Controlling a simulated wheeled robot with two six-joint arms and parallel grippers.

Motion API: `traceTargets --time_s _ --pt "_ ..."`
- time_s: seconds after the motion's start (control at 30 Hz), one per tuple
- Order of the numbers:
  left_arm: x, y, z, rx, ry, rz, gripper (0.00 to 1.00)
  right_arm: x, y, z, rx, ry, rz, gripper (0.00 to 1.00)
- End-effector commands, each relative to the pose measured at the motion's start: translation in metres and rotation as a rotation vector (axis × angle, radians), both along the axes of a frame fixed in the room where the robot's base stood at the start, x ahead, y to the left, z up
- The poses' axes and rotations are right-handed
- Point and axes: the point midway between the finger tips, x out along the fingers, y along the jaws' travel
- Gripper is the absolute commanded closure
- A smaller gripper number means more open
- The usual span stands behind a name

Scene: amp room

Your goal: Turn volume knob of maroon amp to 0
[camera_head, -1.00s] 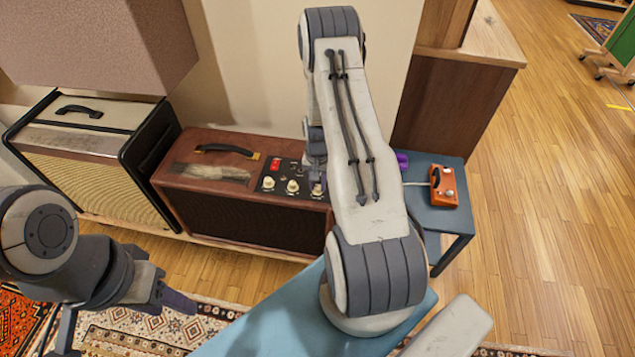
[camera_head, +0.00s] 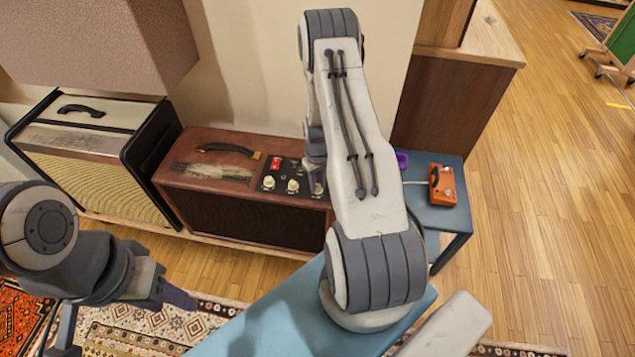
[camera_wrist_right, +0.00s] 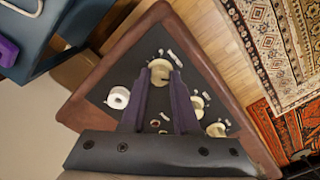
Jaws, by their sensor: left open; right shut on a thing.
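The maroon amp (camera_head: 255,219) stands against the wall in the head view, with a dark control panel (camera_head: 284,172) at the right of its top carrying cream knobs and a red switch. My right arm reaches over the panel's right end and hides part of it. In the right wrist view, my right gripper (camera_wrist_right: 161,76) has its purple fingers on either side of a cream knob (camera_wrist_right: 160,66) near the panel's corner and is shut on it. Other cream knobs (camera_wrist_right: 197,102) sit beside it. The knob labels are too small to read. My left gripper (camera_head: 178,298) is open and empty above the rug.
A cream-and-black amp (camera_head: 85,170) stands left of the maroon one, with a large brownish box (camera_head: 95,45) above. A blue side table (camera_head: 440,220) at right holds an orange pedal (camera_head: 443,184) and a purple object (camera_head: 401,160). Patterned rugs (camera_head: 140,330) cover the near floor.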

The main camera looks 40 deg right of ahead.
Motion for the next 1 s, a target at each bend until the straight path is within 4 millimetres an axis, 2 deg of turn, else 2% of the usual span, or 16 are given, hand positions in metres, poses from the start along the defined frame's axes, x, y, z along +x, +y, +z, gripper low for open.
traceTargets --time_s 0.63,0.67,0.7,0.73,1.0 --pt "0.0001 0.0000 0.0007 0.000 0.000 0.000 0.50 0.0005 -0.0003 0.0005 -0.001 -0.001 0.049 1.00" --pt "0.0000 0.0001 0.0007 0.000 0.000 0.000 0.50 0.0005 -0.0003 0.0005 -0.001 -0.001 0.049 0.59" --pt "0.0000 -0.0001 0.0007 0.000 0.000 0.000 0.50 0.0005 -0.0003 0.0005 -0.001 -0.001 0.049 0.44" --pt "0.0001 0.0000 0.0007 0.000 0.000 0.000 0.50 0.0005 -0.0003 0.0005 -0.001 -0.001 0.049 0.41" --pt "0.0000 0.0001 0.0007 0.000 0.000 0.000 0.50 0.0003 -0.0001 0.0005 0.000 -0.001 0.048 0.41"
